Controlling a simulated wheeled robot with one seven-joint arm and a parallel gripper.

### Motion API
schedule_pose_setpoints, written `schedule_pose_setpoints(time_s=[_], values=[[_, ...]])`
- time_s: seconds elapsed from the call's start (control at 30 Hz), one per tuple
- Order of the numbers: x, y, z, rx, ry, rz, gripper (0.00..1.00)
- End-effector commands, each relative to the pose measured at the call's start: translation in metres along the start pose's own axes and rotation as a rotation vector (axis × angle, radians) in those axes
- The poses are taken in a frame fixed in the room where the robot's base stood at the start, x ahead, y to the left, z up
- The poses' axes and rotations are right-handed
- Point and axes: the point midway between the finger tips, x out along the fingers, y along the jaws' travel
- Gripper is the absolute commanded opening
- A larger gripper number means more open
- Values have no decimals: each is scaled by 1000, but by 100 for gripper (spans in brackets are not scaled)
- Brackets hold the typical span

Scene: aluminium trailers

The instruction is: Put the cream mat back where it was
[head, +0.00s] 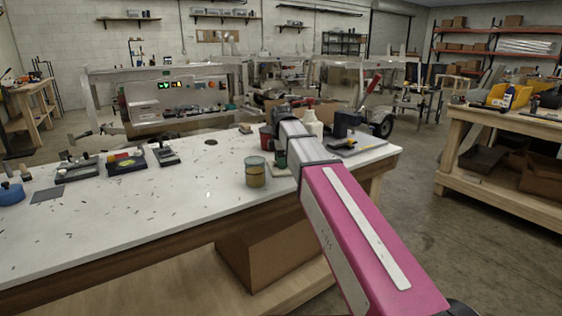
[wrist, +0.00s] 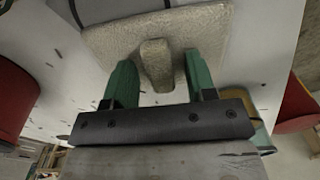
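The cream mat (wrist: 110,42) lies on the white table top in the wrist view, a flat speckled beige piece with a raised grip block (wrist: 157,66) on it. My gripper (wrist: 158,84) has its two green fingers on either side of this block, with a gap showing on both sides. The fingers look apart and not closed on it. In the head view my gripper (head: 281,159) is low over the table, mostly hidden behind my pink arm. Only a small pale edge of the mat shows beneath it there.
A tin (head: 255,172) stands close left of my gripper. A red container (head: 265,138), a white bottle (head: 312,124) and a dark tool (head: 345,125) stand behind. Small trays (head: 127,163) and a blue round thing (head: 11,193) sit at left. The table's front middle is clear.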

Motion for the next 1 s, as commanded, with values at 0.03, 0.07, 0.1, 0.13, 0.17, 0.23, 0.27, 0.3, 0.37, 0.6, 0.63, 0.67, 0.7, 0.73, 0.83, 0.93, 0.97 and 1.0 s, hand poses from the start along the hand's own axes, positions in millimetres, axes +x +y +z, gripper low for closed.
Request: schedule_pose_setpoints(time_s=[0.03, 0.07, 0.1, 0.13, 0.17, 0.23, 0.27, 0.3, 0.37, 0.6, 0.63, 0.67, 0.7, 0.73, 0.83, 0.93, 0.97, 1.0], values=[[0, 0, 0, 0, 0, 0, 50], [0, 0, 0, 0, 0, 0, 50], [0, 0, 0, 0, 0, 0, 50], [0, 0, 0, 0, 0, 0, 50], [0, 0, 0, 0, 0, 0, 50], [0, 0, 0, 0, 0, 0, 50], [-1, 0, 0, 0, 0, 0, 50], [-2, 0, 0, 0, 0, 0, 50], [-6, 0, 0, 0, 0, 0, 50], [-41, 1, 0, 0, 0, 2, 50], [-46, 2, 0, 0, 0, 2, 50], [-52, 1, 0, 0, 0, 2, 50], [-59, 1, 0, 0, 0, 2, 50], [-64, 2, 0, 0, 0, 2, 50], [-82, 1, 0, 0, 0, 2, 50], [-98, 1, 0, 0, 0, 2, 50], [-102, 1, 0, 0, 0, 2, 50], [-107, 1, 0, 0, 0, 1, 50]])
